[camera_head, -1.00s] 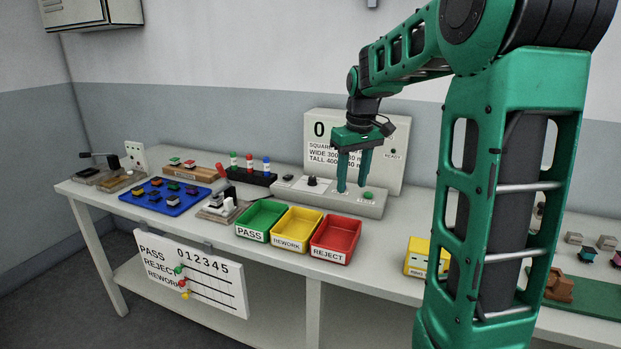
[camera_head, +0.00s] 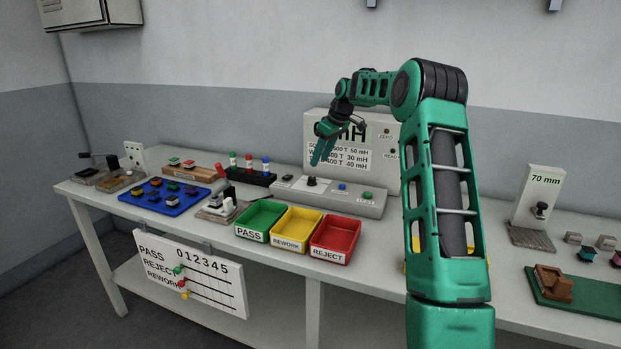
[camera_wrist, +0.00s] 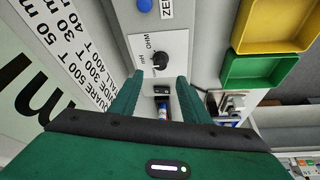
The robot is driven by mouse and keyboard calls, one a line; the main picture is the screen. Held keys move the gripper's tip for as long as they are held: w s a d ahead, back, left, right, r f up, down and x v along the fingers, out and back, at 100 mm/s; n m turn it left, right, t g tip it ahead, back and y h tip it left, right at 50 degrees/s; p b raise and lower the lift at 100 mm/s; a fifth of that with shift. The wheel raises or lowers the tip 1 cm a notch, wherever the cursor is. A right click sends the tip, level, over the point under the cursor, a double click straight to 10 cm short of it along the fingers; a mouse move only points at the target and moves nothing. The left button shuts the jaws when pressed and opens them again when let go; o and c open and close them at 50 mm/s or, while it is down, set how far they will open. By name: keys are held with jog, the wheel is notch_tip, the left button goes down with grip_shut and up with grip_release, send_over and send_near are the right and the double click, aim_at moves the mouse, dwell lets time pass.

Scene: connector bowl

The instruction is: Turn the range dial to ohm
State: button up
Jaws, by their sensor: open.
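The range dial (camera_head: 311,181) is a small black knob on the sloped front box of the grey meter. In the wrist view the dial (camera_wrist: 160,60) sits on a white plate marked mH and OHM; which mark it points at is hard to tell. The meter's display panel (camera_head: 376,150) shows mH in large letters, partly hidden by my gripper. My gripper (camera_head: 318,162) is open, tilted, with its green fingers just above the dial. In the wrist view the fingertips (camera_wrist: 157,80) lie apart on either side of the dial's near edge, and nothing is between them.
A blue button (camera_head: 343,187) and a green button (camera_head: 367,195) are right of the dial. Green (camera_head: 262,217), yellow (camera_head: 297,228) and red (camera_head: 335,238) bins stand in front. A black rack with coloured pegs (camera_head: 250,176) is at the left.

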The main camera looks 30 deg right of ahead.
aim_at(312, 178)
jog(key=x, duration=0.8)
jog(key=shift+f, duration=0.35)
